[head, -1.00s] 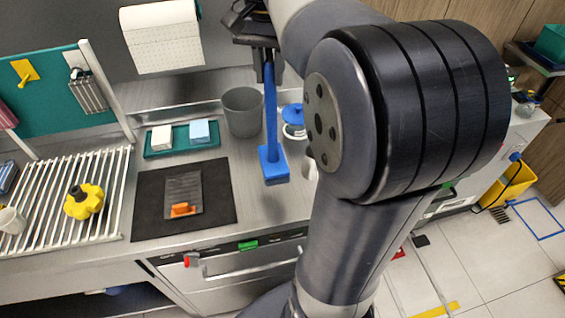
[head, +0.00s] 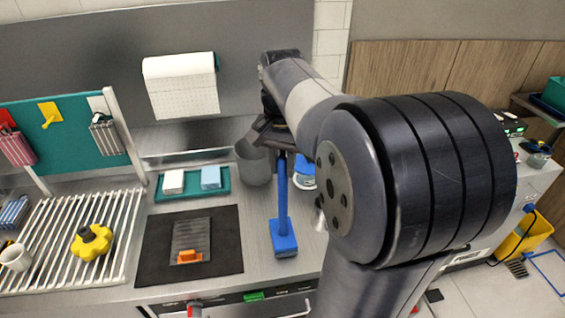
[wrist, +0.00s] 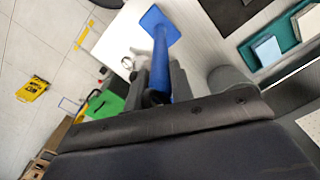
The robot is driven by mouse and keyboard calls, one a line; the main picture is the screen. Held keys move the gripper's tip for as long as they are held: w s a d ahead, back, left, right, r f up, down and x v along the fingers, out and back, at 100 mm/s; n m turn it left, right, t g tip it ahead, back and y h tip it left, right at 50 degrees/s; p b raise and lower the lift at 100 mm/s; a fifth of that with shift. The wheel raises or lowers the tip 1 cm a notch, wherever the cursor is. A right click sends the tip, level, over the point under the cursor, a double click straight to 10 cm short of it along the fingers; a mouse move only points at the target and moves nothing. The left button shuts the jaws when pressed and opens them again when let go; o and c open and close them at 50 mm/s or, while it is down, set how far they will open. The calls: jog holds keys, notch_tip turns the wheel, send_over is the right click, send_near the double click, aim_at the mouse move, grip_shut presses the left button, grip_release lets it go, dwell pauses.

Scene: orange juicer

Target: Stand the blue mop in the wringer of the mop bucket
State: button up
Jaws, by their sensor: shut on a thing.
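The blue mop (head: 283,205) hangs upright in my gripper, with its flat blue head at the bottom, over the right part of the steel counter. It also shows in the wrist view (wrist: 160,55). My gripper (head: 280,148) is shut on the top of its handle; in the wrist view the fingers (wrist: 158,88) close around the handle. Whether the mop head touches the counter, I cannot tell. The yellow mop bucket (head: 525,238) stands on the floor at the far right, partly cut off by the cabinet. A small yellow shape, likely the bucket (wrist: 32,89), shows in the wrist view.
On the counter (head: 262,270) are a grey bin (head: 254,165) behind the mop, a teal sponge tray (head: 192,194), a black mat (head: 155,250) with a scraper, and a white rack (head: 75,215). Open tiled floor (head: 480,290) lies at the right.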

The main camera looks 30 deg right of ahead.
jog(key=o, duration=0.9)
jog(key=shift+f, duration=0.1)
notch_tip(320, 180, up, 12)
jog(key=shift+f, duration=0.2)
jog(key=shift+o, duration=0.6)
jog(key=shift+r, duration=0.3)
